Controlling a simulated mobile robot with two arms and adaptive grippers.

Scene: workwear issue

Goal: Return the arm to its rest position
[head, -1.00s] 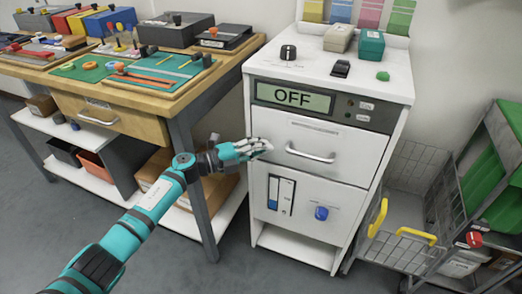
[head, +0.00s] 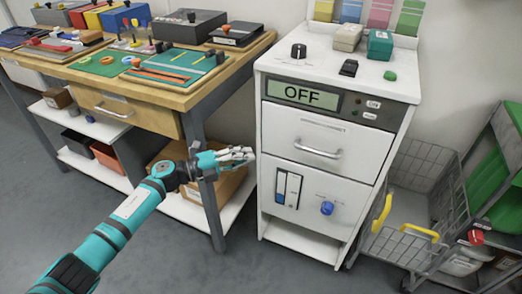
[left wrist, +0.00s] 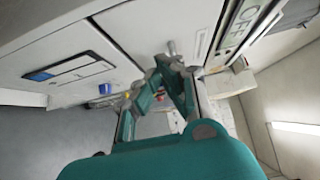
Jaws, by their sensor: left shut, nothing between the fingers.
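My left gripper (head: 246,156) is shut and empty. In the head view it is just left of the white cabinet (head: 285,236), at about the height of its upper drawer. My teal left arm (head: 112,229) reaches in from the bottom left. In the left wrist view the gripper fingers (left wrist: 172,78) stand in front of the cabinet face (left wrist: 130,28), and I cannot tell the exact gap. The cabinet drawer (head: 330,140) with its metal handle (head: 318,152) looks closed. The display (head: 298,95) reads OFF. My right gripper is not in view.
A wooden workbench (head: 235,63) with trays, tools and boxes stands at the left. A wire basket cart (head: 403,245) with yellow handles stands right of the cabinet. A cardboard box (head: 223,186) sits on the bench's lower shelf. The grey floor (head: 190,262) in front is clear.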

